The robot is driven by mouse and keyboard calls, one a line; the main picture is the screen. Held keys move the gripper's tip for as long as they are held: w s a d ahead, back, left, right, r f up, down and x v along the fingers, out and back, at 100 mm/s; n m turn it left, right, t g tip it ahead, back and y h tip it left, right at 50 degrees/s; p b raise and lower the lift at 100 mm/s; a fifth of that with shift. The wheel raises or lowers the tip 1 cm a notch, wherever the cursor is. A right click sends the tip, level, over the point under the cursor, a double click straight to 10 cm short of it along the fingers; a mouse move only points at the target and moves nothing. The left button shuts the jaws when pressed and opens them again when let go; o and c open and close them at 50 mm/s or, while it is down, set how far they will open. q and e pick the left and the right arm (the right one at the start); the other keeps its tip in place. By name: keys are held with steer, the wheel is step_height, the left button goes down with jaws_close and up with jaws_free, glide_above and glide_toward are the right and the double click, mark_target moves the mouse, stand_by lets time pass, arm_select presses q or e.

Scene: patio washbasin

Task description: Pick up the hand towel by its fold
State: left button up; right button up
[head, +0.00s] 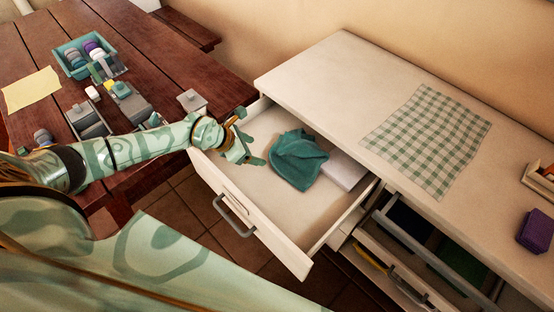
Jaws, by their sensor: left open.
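A teal hand towel (298,160) lies in a loose folded heap inside the open white drawer (262,203). My left gripper (257,152) reaches in over the drawer's left side, just left of the towel. Its jaws are open, and I see nothing between them. The fingertips are close to the towel's left edge; I cannot tell whether they touch it. My right gripper is not in view.
A white box (345,171) lies right of the towel in the drawer. A checked cloth (428,140) lies on the white cabinet top (335,82). A lower drawer (392,268) is also open. A wooden table (150,50) with several containers stands at left.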

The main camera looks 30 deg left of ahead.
arm_select(q)
steer(key=b+x, duration=0.5)
steer(key=x, duration=0.3)
steer(key=shift+f+b, duration=0.15)
steer(key=shift+b, duration=0.2)
steer(key=shift+w+d+f, duration=0.25)
steer(key=shift+f, duration=0.05)
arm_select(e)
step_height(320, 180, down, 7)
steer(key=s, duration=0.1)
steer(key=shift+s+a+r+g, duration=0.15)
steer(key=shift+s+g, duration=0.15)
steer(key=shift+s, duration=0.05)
arm_select(q)
steer(key=shift+b+x, duration=0.95)
steer(key=shift+x, duration=0.5)
jaws_close()
step_height(320, 180, up, 21)
steer(key=p, duration=1.8)
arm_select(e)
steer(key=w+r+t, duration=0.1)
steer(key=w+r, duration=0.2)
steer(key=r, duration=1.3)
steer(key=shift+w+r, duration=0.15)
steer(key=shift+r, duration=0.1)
